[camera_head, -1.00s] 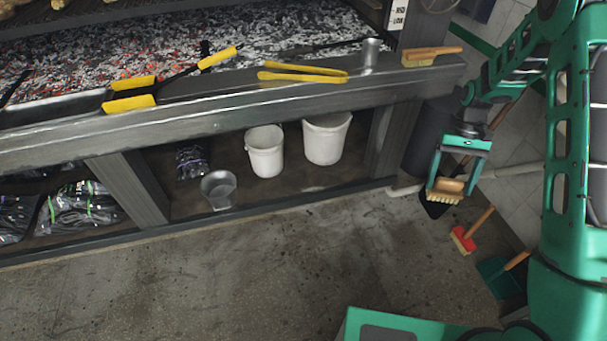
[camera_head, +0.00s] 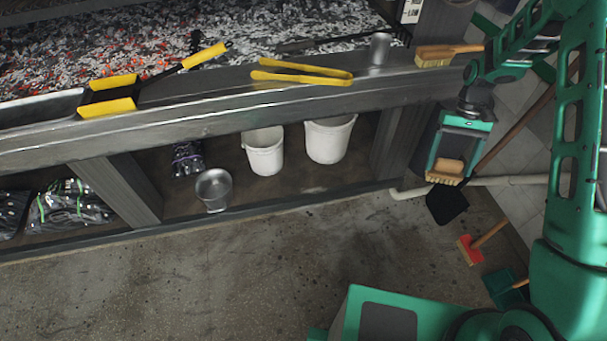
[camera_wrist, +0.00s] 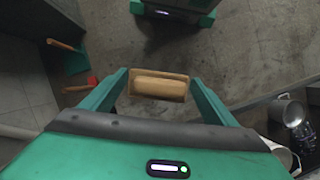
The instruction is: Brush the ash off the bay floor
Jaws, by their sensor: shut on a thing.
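My gripper (camera_head: 452,158) is shut on a wooden-backed brush (camera_head: 446,173) with pale bristles pointing down. It holds the brush in the air in front of the bay's right end, outside the bay. In the wrist view the brush's wooden back (camera_wrist: 158,85) sits between the two green fingers. The bay floor (camera_head: 250,191) is the dark shelf under the grill. A small pale patch (camera_head: 315,189), which looks like ash, lies on it near the front edge, below the right bucket.
Two white buckets (camera_head: 264,152) (camera_head: 330,140), a metal pot (camera_head: 214,188) and a dark bag (camera_head: 187,158) stand in the bay. A post (camera_head: 398,140) bounds its right end. A red brush (camera_head: 472,250) and green dustpan (camera_head: 503,287) lie at right. Floor in front is clear.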

